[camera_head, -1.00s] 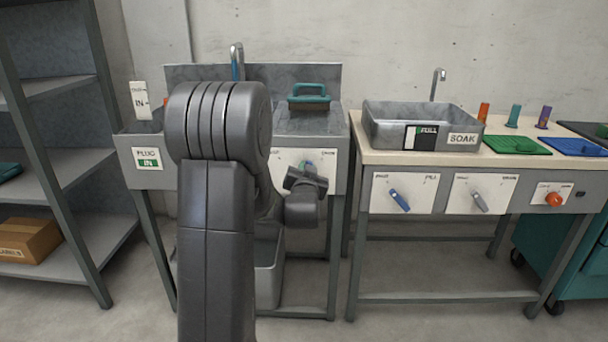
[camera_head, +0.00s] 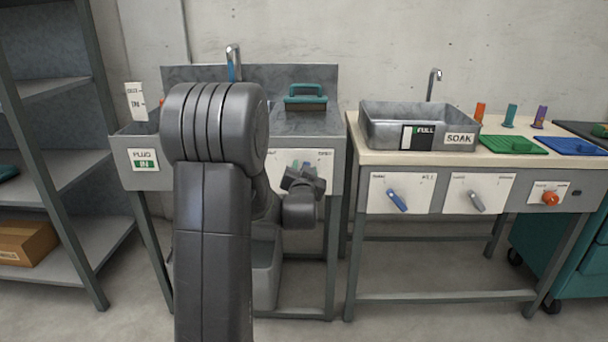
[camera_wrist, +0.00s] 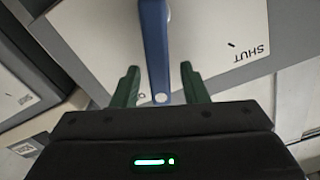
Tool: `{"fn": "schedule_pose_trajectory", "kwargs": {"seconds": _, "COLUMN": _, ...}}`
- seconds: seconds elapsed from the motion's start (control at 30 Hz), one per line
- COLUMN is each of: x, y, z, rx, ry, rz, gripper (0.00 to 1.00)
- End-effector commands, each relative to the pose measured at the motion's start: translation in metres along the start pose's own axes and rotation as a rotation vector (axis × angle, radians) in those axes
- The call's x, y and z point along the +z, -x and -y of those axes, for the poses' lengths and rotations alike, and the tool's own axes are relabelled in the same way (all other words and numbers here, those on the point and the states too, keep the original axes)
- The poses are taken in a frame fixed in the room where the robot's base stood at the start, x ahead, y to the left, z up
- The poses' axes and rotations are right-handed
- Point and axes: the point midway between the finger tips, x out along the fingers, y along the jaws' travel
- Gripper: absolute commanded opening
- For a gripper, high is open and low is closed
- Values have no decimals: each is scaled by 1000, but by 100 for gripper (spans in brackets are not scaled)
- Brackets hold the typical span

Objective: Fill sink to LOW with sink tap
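The left sink (camera_head: 148,128) stands behind my arm, which hides most of its basin; its water level cannot be seen. Its tap spout (camera_head: 233,62) rises at the back. A white control panel (camera_head: 318,162) is on the sink's front, partly covered by my gripper (camera_wrist: 160,68). In the wrist view a blue lever (camera_wrist: 155,35) on a white panel with the word SHUT lies between my two green fingers. The fingers are open, one on each side, with gaps visible beside the lever. The PLUG sign (camera_head: 144,159) reads IN on green.
A teal-handled block (camera_head: 305,97) rests on the drainboard. A shelf rack (camera_head: 75,255) stands at left.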

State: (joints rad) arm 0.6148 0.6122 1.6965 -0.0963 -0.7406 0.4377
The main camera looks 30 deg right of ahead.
Motion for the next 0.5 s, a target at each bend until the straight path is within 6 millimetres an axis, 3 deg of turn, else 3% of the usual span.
{"fn": "schedule_pose_trajectory", "kwargs": {"seconds": 0.17, "x": -1, "y": 17, "z": 0, "rx": 1, "ry": 0, "rz": 1, "gripper": 40}}
{"fn": "schedule_pose_trajectory", "kwargs": {"seconds": 0.5, "x": -2, "y": 90, "z": 0, "rx": 2, "ry": 0, "rz": 0, "gripper": 40}}
